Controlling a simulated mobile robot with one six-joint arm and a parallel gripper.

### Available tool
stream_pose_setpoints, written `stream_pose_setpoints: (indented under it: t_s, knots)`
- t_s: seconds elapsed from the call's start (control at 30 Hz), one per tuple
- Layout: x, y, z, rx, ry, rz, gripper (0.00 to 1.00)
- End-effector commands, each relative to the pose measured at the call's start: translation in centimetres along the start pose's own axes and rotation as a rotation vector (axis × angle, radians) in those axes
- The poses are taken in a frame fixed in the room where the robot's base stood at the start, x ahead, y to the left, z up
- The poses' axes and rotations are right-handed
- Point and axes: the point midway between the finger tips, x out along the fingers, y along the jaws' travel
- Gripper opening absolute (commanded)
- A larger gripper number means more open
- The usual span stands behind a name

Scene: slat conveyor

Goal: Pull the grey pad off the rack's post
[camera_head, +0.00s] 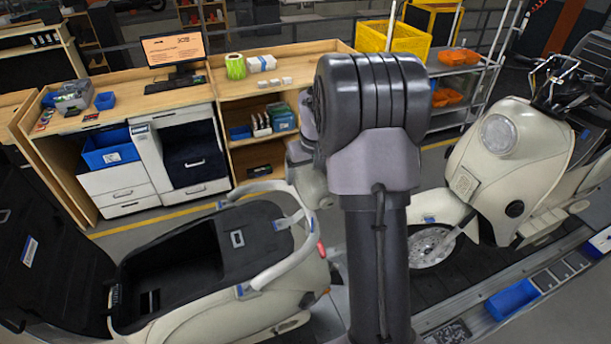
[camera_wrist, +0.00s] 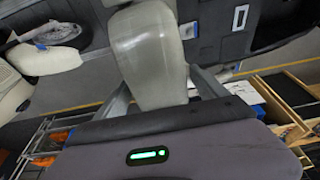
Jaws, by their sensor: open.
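In the wrist view a smooth, light grey rounded piece (camera_wrist: 150,55), which looks like the pad, reaches from the top edge down between my fingers. My gripper (camera_wrist: 160,82) is open, with one metal finger on each side of the piece. I cannot tell whether either finger touches it. The post is not clearly visible. In the head view a pale curved rail (camera_head: 275,190), likely part of the rack, rises over the scooter's black open seat area.
A second cream scooter (camera_head: 515,150) stands at right. A wooden workbench (camera_head: 300,50) with a monitor (camera_head: 174,50) is behind. A blue tray (camera_head: 513,299) lies at the conveyor's right edge. A shelf holds a yellow crate (camera_head: 395,38).

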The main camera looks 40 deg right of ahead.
Motion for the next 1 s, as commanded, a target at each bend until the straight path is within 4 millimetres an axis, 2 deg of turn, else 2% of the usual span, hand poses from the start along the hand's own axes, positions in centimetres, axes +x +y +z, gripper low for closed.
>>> stream_pose_setpoints:
  t_s: [0.1,0.2,0.47,0.87,0.9,1.0]
  knots:
    - [1.8,0.0,0.0,0.0,-0.001,-0.001,0.82]
    - [2.6,0.0,0.0,-0.001,-0.001,-0.001,0.82]
    - [2.8,0.0,0.0,-0.001,0.001,0.0,0.82]
    - [2.7,0.0,0.0,-0.001,0.001,0.0,0.06]
    - [2.7,0.0,0.0,-0.001,0.001,0.0,0.54]
    - [2.7,0.0,0.0,-0.001,0.001,0.0,0.35]
